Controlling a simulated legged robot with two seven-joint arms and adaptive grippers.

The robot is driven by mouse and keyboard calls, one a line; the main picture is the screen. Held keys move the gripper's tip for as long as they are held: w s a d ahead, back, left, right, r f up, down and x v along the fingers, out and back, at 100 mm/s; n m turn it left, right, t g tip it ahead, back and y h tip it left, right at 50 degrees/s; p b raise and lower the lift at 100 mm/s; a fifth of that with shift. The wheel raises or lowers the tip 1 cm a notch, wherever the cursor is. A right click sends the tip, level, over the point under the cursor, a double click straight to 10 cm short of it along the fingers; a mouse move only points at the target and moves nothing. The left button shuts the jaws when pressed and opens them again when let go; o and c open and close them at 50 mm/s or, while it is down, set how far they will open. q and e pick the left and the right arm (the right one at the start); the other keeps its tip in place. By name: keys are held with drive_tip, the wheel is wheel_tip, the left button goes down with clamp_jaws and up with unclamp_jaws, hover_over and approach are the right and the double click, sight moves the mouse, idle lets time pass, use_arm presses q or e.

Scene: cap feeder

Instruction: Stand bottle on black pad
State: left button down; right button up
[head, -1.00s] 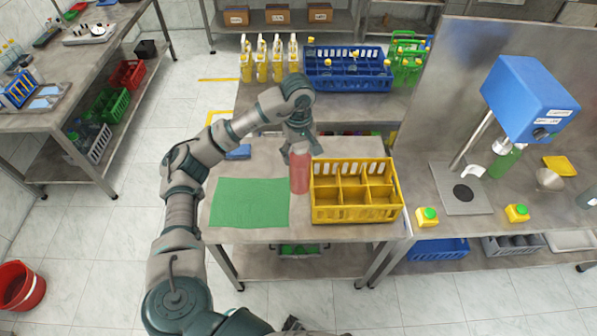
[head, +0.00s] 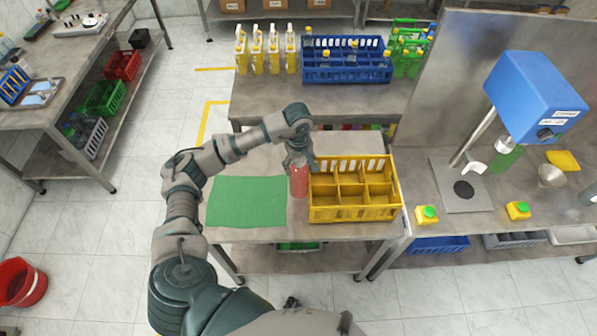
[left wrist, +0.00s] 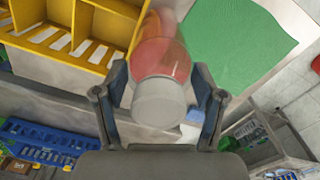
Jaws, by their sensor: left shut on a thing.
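A see-through red bottle (head: 299,180) with a pale top is upright between the green mat (head: 246,202) and the yellow crate (head: 357,214). My left gripper (head: 297,157) is shut around its upper part. In the left wrist view the bottle (left wrist: 160,60) sits between both fingers, its round pale top facing the camera. I cannot tell whether its base touches the table. The black pad (head: 464,191) is a round disc on a grey plate at the right-hand station; nothing stands on it. My right gripper is not seen.
A blue capping head (head: 536,100) on a slanted post stands behind the pad, with a green bottle (head: 507,157) near it. Small yellow containers (head: 426,215) (head: 518,210) stand at the front. The yellow crate lies between my left gripper and the station.

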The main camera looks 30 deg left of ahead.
use_arm(q)
drive_tip(key=shift+a+f, duration=0.15)
drive_tip(key=shift+f, duration=1.1)
drive_tip(key=shift+a+f, duration=0.15)
drive_tip(key=shift+f, duration=1.1)
drive_tip(key=shift+c, duration=0.8)
unclamp_jaws()
drive_tip(key=shift+s+d, duration=0.1)
drive_tip(key=shift+d, duration=0.05)
drive_tip(key=shift+o, duration=0.3)
drive_tip(key=shift+d, duration=0.1)
